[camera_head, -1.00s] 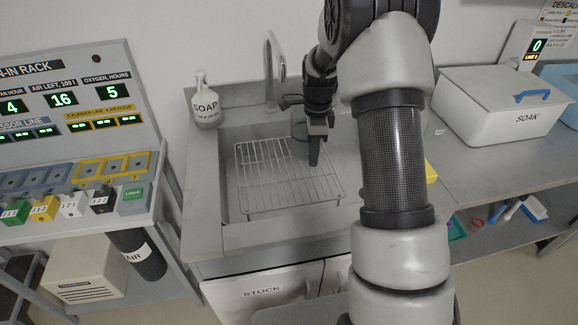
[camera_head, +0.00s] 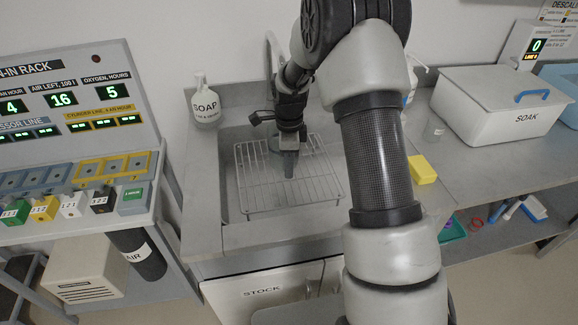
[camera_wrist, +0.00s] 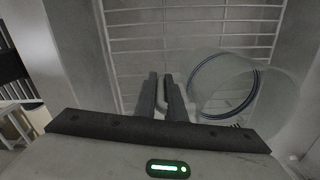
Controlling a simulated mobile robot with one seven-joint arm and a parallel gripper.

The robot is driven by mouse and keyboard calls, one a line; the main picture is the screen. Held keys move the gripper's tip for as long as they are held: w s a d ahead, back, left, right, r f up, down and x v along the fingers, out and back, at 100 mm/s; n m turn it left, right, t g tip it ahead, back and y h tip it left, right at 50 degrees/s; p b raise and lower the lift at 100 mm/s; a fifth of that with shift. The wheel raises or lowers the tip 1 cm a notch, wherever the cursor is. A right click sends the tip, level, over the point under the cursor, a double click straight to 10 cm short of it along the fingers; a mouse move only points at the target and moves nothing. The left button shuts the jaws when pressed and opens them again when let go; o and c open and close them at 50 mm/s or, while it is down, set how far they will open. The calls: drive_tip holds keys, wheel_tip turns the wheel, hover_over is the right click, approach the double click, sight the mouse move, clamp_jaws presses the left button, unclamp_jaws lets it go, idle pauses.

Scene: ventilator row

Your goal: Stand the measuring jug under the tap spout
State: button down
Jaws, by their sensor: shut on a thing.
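My gripper (camera_head: 289,168) is over the wire rack in the sink, pointing down. In the wrist view its two dark fingers (camera_wrist: 165,95) are close together. The clear measuring jug (camera_wrist: 272,88) shows just right of the fingers, seen from above with a dark ring around it. The fingers are shut on its near side, probably the handle, though the grip itself is hard to make out. In the head view the jug is mostly hidden behind my gripper. The tap (camera_head: 271,62) rises behind the sink; my arm hides its spout.
The wire rack (camera_head: 250,190) lies in the sink (camera_head: 232,222). A soap bottle (camera_head: 206,106) stands on the back left counter. On the right counter are a yellow sponge (camera_head: 423,169), a small clear cup (camera_head: 434,130) and the SOAK box (camera_head: 500,115).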

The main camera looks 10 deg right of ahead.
drive_tip(key=shift+f, duration=0.15)
drive_tip(key=c, duration=1.8)
unclamp_jaws()
drive_tip(key=shift+c, duration=0.2)
